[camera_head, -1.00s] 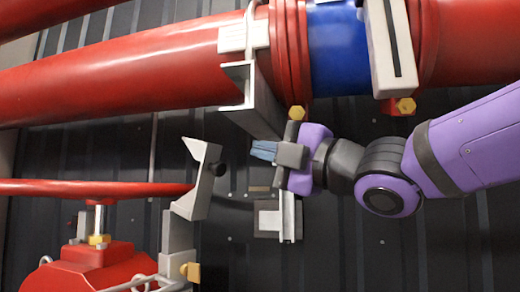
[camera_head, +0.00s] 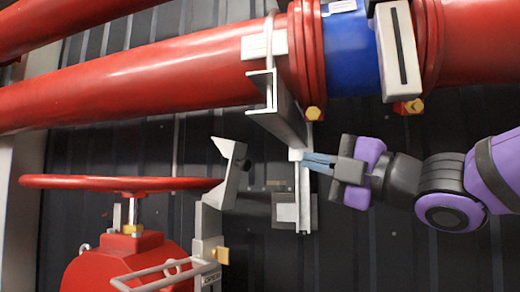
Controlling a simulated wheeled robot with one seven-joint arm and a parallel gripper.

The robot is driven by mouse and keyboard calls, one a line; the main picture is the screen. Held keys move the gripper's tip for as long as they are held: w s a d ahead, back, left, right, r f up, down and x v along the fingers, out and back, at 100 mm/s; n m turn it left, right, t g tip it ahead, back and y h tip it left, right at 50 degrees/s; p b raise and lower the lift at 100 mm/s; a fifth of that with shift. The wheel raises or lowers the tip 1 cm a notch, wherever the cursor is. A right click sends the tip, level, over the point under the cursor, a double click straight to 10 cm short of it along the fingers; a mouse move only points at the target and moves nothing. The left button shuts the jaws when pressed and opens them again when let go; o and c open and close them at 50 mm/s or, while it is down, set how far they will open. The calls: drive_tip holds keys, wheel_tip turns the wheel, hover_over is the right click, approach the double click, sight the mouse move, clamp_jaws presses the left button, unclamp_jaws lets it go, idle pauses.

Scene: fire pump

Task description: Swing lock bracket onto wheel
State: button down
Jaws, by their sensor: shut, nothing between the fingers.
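The red wheel (camera_head: 110,183) lies edge-on at the left, on a stem above a red valve body (camera_head: 125,262). The lock bracket (camera_head: 228,172) is a light grey angled plate beside the wheel's right rim, with a dark knob on its right side. Its upper end tilts to the upper left. Whether it touches the rim cannot be told. My gripper (camera_head: 318,161) is shut and empty, to the right of the bracket and apart from it. Its blue-grey fingertips point left, in front of or close to a grey wall strut (camera_head: 305,200).
A large red pipe (camera_head: 130,85) with a blue section (camera_head: 350,50) crosses above. A wire handle (camera_head: 160,272) sticks out low at the left. Dark wall shows below my gripper.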

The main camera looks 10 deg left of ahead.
sight(240, 144)
drive_tip(key=x, duration=1.3)
drive_tip(key=shift+a, duration=0.25)
drive_tip(key=shift+w+a+r, duration=0.1)
drive_tip(key=shift+a, duration=0.15)
drive_tip(key=shift+w+a+r, duration=0.35)
drive_tip(key=shift+a+r, duration=0.35)
